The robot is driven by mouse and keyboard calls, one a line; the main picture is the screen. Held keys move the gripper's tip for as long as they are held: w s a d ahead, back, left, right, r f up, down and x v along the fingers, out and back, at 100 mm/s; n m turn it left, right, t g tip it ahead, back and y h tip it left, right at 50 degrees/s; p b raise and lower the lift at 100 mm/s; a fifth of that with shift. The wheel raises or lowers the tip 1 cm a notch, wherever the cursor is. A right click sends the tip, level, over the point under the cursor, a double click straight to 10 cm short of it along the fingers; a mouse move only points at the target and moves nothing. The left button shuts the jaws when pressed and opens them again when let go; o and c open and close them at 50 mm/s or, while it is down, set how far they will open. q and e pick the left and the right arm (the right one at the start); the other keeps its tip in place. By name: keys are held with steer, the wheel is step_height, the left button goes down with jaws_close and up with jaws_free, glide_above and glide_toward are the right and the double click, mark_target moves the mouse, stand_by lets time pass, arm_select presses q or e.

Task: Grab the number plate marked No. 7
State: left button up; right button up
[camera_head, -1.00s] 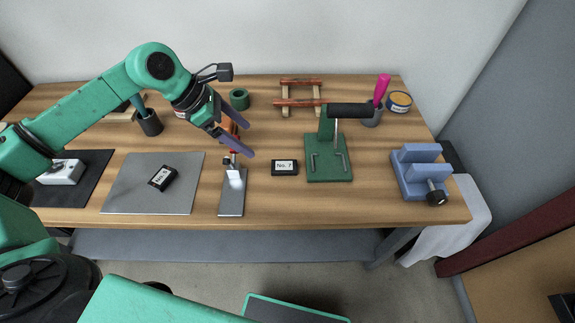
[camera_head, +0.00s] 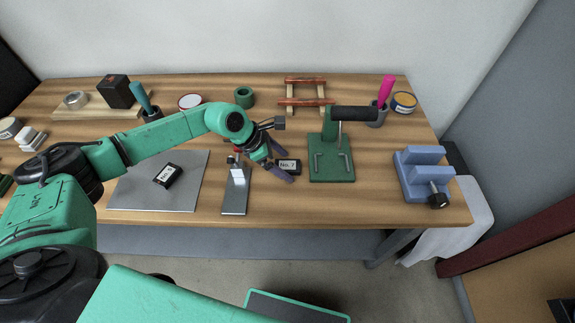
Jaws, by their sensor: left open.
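The number plate No. 7 (camera_head: 290,166) is a small black block with a white label, lying on the wooden table between the metal stand and the green press. My left gripper (camera_head: 286,167) is open and reaches in from the left. Its two dark fingers lie on either side of the plate in the picture, one beyond it and one on the near side, and the plate's left part is near the fingers. I cannot tell whether the fingers touch it or how high they are. My right gripper is not in view.
Another black plate, No. 5 or similar (camera_head: 167,175), lies on a grey mat (camera_head: 130,193). A metal stand (camera_head: 235,195) is just left of the gripper. The green press (camera_head: 332,172) stands close on the right, and a blue vise (camera_head: 423,175) farther right. The table's front edge is near.

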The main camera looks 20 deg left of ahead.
arm_select(q)
jaws_close()
